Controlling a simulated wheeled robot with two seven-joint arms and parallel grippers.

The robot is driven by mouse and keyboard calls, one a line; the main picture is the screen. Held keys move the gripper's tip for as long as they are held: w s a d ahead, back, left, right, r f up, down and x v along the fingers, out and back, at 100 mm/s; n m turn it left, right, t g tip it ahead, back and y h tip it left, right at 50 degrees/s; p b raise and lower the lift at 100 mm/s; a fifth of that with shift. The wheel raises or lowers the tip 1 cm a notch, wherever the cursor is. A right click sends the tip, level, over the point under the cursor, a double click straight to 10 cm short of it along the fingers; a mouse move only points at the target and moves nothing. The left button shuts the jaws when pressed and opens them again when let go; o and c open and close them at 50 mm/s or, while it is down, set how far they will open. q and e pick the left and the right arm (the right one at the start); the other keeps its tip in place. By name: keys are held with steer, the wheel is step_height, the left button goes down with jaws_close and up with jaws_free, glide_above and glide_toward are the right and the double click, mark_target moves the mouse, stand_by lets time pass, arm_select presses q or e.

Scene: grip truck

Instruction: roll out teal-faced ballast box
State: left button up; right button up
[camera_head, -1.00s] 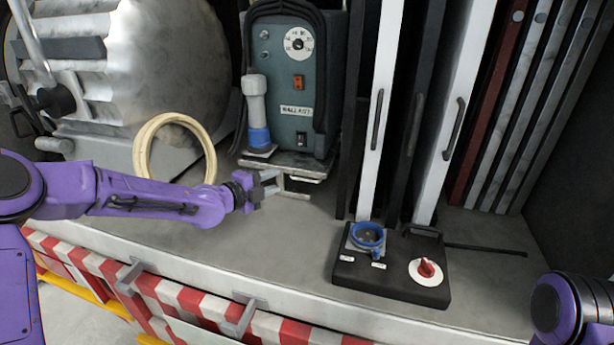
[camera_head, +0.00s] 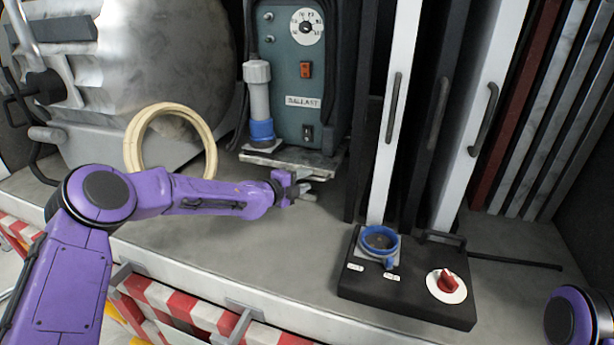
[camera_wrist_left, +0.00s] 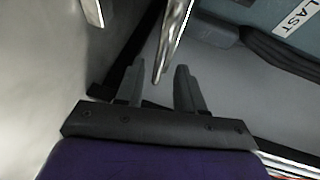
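The teal-faced ballast box (camera_head: 303,75), labelled BALLAST, stands upright at the back of the deck on a grey metal base (camera_head: 290,158). A white-and-blue plug (camera_head: 260,100) is at its left front. In the left wrist view part of the teal face (camera_wrist_left: 265,20) shows at the upper right. My left gripper (camera_head: 303,188) is just in front of and below the base. In the left wrist view its fingers (camera_wrist_left: 158,85) are apart, with a metal bar (camera_wrist_left: 172,35) reaching down between their tips. Contact cannot be told. My right gripper is out of view.
A cream hose coil (camera_head: 170,112) and a big metal drum (camera_head: 150,60) stand to the left. White panels with handles (camera_head: 490,100) stand to the right. A black block with a blue socket (camera_head: 380,242) and a red knob (camera_head: 446,282) sits at front right. The deck's middle is clear.

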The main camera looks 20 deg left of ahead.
arm_select(q)
steer(key=shift+x, duration=1)
jaws_close()
